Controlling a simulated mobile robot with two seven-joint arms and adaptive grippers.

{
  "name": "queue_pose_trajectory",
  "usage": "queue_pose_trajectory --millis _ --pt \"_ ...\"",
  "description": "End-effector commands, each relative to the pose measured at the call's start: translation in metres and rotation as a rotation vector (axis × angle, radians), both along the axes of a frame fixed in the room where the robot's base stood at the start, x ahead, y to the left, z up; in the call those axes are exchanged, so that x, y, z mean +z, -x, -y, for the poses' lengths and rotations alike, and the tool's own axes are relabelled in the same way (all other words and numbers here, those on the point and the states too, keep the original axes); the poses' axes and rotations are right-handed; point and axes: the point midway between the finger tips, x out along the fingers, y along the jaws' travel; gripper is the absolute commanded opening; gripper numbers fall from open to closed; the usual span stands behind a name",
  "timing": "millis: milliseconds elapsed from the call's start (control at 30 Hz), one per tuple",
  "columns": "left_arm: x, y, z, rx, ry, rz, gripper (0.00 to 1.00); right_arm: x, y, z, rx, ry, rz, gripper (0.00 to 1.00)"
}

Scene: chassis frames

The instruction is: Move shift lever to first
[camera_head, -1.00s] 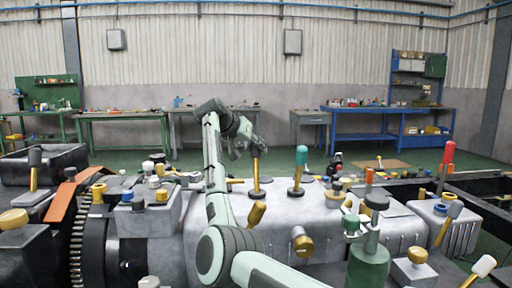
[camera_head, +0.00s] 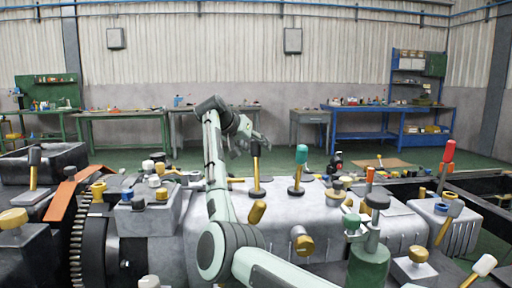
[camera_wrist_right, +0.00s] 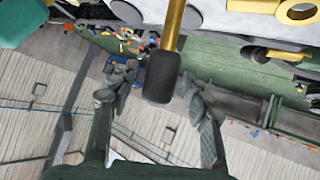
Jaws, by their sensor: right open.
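A lever with a yellow shaft and a black knob (camera_head: 255,150) stands nearly upright on the grey housing. My right gripper (camera_head: 248,143) is open beside the knob in the head view. In the right wrist view the knob (camera_wrist_right: 162,78) hangs into the gap between the two open fingers (camera_wrist_right: 158,88), with space visible on both sides. A similar lever with a green knob (camera_head: 301,154) stands just to its right on the same housing. I cannot tell which is the named shift lever. My left gripper is not in view.
The grey housing (camera_head: 270,214) carries several other knobs and levers. A red-handled lever (camera_head: 448,151) stands at the right, and an orange bracket (camera_head: 62,196) and a toothed ring (camera_head: 78,232) are at the left. Workbenches line the far wall.

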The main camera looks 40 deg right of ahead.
Motion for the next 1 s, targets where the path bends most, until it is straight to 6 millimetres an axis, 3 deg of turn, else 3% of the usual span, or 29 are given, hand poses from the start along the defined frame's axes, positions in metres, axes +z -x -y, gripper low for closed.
queue_pose_trajectory --millis 167,600,1000 --pt "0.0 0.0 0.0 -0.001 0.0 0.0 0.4 0.009 0.004 -0.013 0.001 0.001 0.003 0.48" --pt "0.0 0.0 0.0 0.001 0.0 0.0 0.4 0.057 0.027 -0.081 0.002 0.0 0.001 0.48" --pt "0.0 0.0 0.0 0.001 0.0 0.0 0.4 0.067 0.032 -0.095 0.001 0.0 0.001 0.48"
